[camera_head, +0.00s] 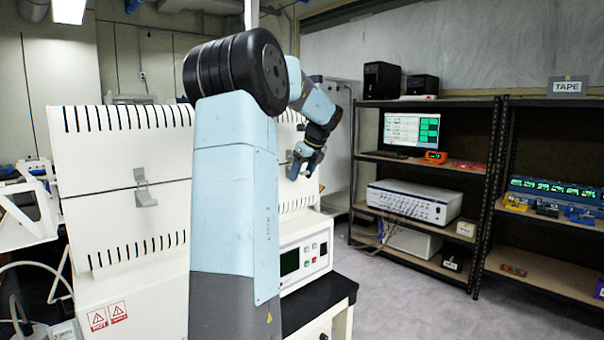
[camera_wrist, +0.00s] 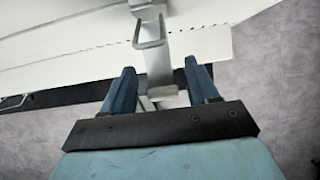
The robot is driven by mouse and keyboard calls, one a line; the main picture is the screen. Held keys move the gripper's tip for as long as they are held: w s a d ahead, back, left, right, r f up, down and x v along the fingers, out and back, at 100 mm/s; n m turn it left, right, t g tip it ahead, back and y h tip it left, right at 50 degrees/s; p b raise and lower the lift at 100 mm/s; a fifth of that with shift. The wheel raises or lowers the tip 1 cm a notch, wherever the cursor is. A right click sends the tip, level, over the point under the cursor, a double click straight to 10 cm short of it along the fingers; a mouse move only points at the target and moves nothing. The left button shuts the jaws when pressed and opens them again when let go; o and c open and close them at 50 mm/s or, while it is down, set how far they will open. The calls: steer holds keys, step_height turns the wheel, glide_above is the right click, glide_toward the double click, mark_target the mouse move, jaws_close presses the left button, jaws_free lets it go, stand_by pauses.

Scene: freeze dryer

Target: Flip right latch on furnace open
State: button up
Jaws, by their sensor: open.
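The furnace (camera_head: 105,150) is a large white box with slotted vents, at the left and centre of the head view. Its left latch (camera_head: 144,194) is a grey metal clasp across the seam of the front. The right latch (camera_wrist: 157,62) shows in the wrist view as a metal strip with a raised loop at its upper end. In the head view I cannot make this latch out clearly behind my arm. My gripper (camera_head: 307,164) is at the furnace's right front. In the wrist view my gripper (camera_wrist: 159,70) is open, its blue fingers on either side of the latch's lower part. Contact cannot be told.
A control box (camera_head: 304,255) with a screen and buttons sits below the furnace's right part, over a black bench top (camera_head: 318,300). Dark shelves (camera_head: 430,165) with a monitor and instruments stand at the right. The grey floor (camera_head: 410,300) between them is clear.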

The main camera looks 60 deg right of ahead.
steer(key=shift+s+r, duration=0.1)
steer(key=v, duration=1.3)
steer(key=shift+r, duration=0.2)
steer(key=shift+a, duration=0.1)
